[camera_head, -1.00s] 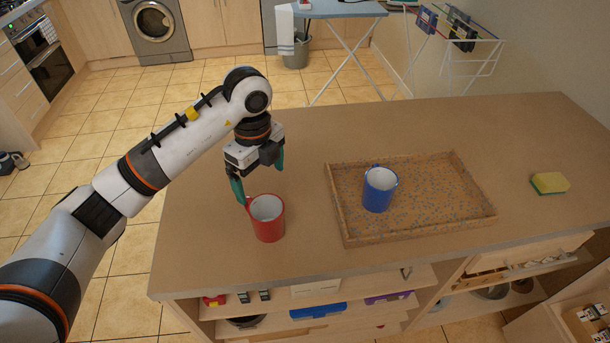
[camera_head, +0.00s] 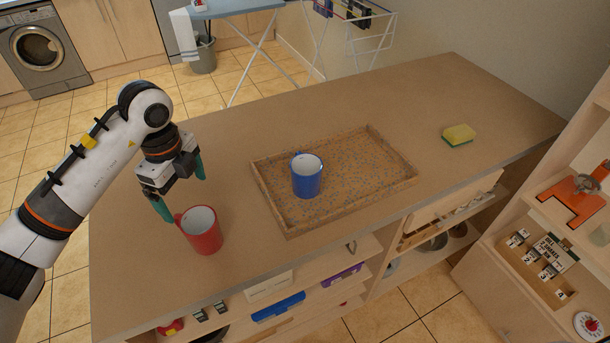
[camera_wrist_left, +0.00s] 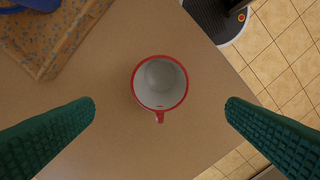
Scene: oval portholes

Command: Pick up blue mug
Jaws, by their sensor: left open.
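The blue mug (camera_head: 306,178) stands upright in the left part of a shallow speckled tray (camera_head: 400,186) on the counter. A red mug (camera_head: 204,236) with a white inside stands upright on the bare counter, left of the tray. My left gripper (camera_head: 182,192) is open and empty, just behind and above the red mug. In the left wrist view the red mug (camera_wrist_left: 160,84) lies between the spread green fingers (camera_wrist_left: 160,110), touching neither. A bit of the blue mug (camera_wrist_left: 38,4) shows at that view's top left corner. My right gripper is not in view.
A yellow and green sponge (camera_head: 459,134) lies on the counter (camera_head: 240,130) right of the tray. Shelves with small items are below the front edge. A wooden rack (camera_head: 560,220) stands at the right. Counter behind the tray is clear.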

